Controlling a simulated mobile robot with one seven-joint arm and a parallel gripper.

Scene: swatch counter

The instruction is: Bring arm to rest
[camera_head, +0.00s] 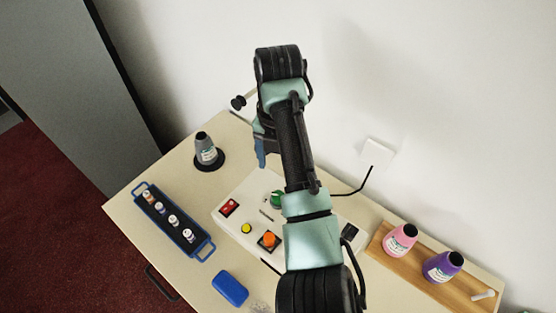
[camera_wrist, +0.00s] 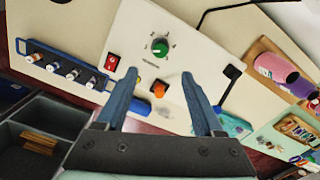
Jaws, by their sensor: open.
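My gripper (camera_wrist: 160,88) shows in the wrist view with its two blue fingers spread apart and nothing between them. In the head view one blue finger (camera_head: 260,153) shows at the far end of my arm, and the other is hidden. The gripper is above the counter, near the back edge by the wall. Below it is a white control panel (camera_head: 232,214) with a green knob (camera_wrist: 160,46), a red switch (camera_wrist: 113,63), a small yellow button (camera_head: 246,228) and an orange button (camera_wrist: 159,90). The fingers appear clear of the panel.
A grey bottle (camera_head: 206,150) stands on a black disc at the back left. A blue rack (camera_head: 189,246) holds several small vials. A blue case (camera_head: 230,288) lies at the front. Pink (camera_head: 400,240) and purple (camera_head: 442,266) bottles stand on a wooden board (camera_head: 375,245). The wall is close behind.

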